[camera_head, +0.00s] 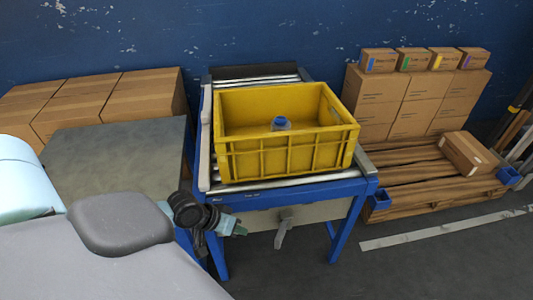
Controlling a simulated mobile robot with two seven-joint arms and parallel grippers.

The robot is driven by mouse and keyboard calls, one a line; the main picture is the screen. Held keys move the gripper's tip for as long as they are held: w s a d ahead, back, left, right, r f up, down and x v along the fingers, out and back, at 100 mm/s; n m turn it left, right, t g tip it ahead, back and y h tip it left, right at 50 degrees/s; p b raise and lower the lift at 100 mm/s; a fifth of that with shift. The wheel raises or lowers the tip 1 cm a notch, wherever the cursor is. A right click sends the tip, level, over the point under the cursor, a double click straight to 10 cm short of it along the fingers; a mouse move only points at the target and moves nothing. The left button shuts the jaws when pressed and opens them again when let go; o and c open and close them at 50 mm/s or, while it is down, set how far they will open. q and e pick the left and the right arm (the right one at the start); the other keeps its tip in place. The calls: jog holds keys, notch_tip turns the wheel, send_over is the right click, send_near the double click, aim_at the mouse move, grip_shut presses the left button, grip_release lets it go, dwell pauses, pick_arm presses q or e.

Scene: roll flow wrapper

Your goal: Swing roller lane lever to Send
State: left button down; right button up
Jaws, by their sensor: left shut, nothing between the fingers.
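The roller lane (366,158) is a blue-framed stand with metal rollers. On its front, below the blue rail, a grey lever (283,231) hangs from a pivot on a grey panel, its handle pointing down and slightly left. No Send label can be read. My left gripper (240,231) is in front of the lane, to the left of the lever and apart from it in the picture. It is shut and empty. My right gripper is not in view.
A yellow crate (268,162) with a blue-capped bottle (281,124) sits on the rollers. A grey-topped table (115,155) stands left, cartons (145,98) behind it. A wooden pallet (425,185) with boxes is at right.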

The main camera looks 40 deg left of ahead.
aim_at(282, 231)
pick_arm(q)
jog(key=b+x, duration=0.3)
jog(key=x, duration=1)
jog(key=shift+w+f, duration=0.15)
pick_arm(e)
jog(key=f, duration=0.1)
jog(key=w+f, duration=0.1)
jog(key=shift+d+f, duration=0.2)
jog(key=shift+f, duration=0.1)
pick_arm(q)
jog(key=shift+d, duration=0.15)
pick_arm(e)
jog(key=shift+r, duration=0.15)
